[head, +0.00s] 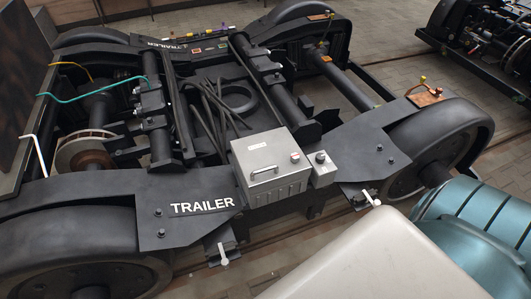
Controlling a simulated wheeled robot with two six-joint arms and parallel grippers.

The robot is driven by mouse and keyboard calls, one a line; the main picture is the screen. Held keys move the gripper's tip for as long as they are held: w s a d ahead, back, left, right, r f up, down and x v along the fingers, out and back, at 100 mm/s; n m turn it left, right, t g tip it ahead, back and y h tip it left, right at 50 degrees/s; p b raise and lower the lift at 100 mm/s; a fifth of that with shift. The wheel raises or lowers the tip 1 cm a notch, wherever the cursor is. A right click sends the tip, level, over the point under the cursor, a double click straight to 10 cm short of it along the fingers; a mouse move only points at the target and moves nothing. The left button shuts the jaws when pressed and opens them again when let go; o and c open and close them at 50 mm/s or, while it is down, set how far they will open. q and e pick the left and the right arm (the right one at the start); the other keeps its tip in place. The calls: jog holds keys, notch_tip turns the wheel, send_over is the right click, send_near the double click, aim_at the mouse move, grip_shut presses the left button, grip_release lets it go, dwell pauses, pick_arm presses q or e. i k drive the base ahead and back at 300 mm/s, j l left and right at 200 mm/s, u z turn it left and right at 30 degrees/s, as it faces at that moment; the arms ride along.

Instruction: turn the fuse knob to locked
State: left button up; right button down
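A grey metal box (270,165) with a handle on its lid sits on the bogie frame (375,150) near the middle of the head view. A small round knob (295,157) with some red on it is at the lid's right side. A smaller grey box (322,173) stands just right of it, with a dark round knob (320,157) on top. I cannot tell which of the two is the fuse knob, and their settings are too small to read. Neither of my grippers is in view.
The bogie has large dark wheels (440,140), bars and loose black hoses (212,105). A white TRAILER label (203,206) is on the near frame. White-handled levers (223,255) hang at its near edge. Another bogie (485,40) stands at top right.

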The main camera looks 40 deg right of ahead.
aim_at(294, 157)
jog(key=z, duration=1.35)
